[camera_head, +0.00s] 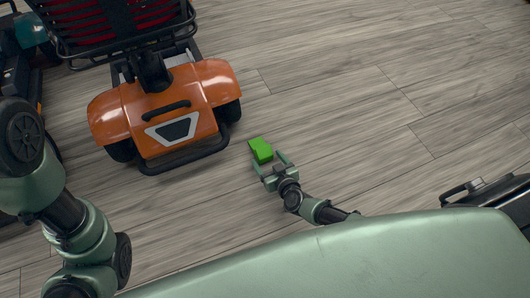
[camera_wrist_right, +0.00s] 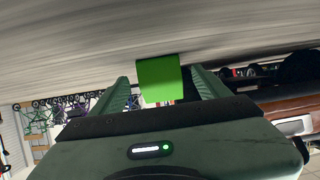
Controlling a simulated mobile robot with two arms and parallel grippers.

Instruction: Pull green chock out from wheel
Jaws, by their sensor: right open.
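A green chock (camera_head: 261,150) is on or just above the wooden floor, beside the front right corner of an orange scooter (camera_head: 165,110). In the head view, a strip of floor shows between the chock and the scooter's dark right wheel (camera_head: 231,111). My right gripper (camera_head: 269,161) is open, with its fingers reaching to either side of the chock. In the right wrist view the chock (camera_wrist_right: 160,78) sits between the two spread fingers, with a gap visible on its right. My left arm shows at the left of the head view, but its gripper does not.
The scooter has a black basket (camera_head: 122,28) and a dark bumper bar (camera_head: 185,158) near the floor. Another scooter (camera_head: 24,60) stands at the left edge. The wooden floor (camera_head: 350,90) to the right is clear.

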